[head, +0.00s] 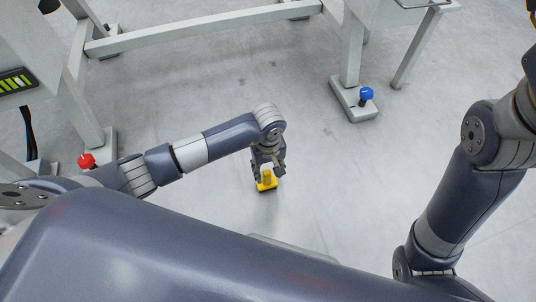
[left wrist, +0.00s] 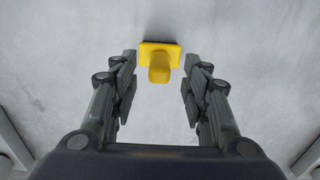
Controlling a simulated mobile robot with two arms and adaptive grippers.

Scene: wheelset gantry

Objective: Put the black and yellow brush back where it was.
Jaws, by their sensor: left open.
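The black and yellow brush (head: 267,183) is low over or on the grey floor in the middle of the head view; I cannot tell if it touches the floor. In the left wrist view the brush (left wrist: 160,62) shows its yellow block and handle, with a thin dark edge at the far side. My left gripper (head: 267,170) is right at the brush, reaching down from above. In the left wrist view my left gripper (left wrist: 158,78) is open, with a finger on each side of the handle and gaps between. My right gripper is out of view.
A grey gantry frame stands around the far side, with a foot (head: 352,102) carrying a blue knob (head: 366,94). A red knob (head: 86,160) is at the left foot. The floor (head: 240,80) between the legs is clear.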

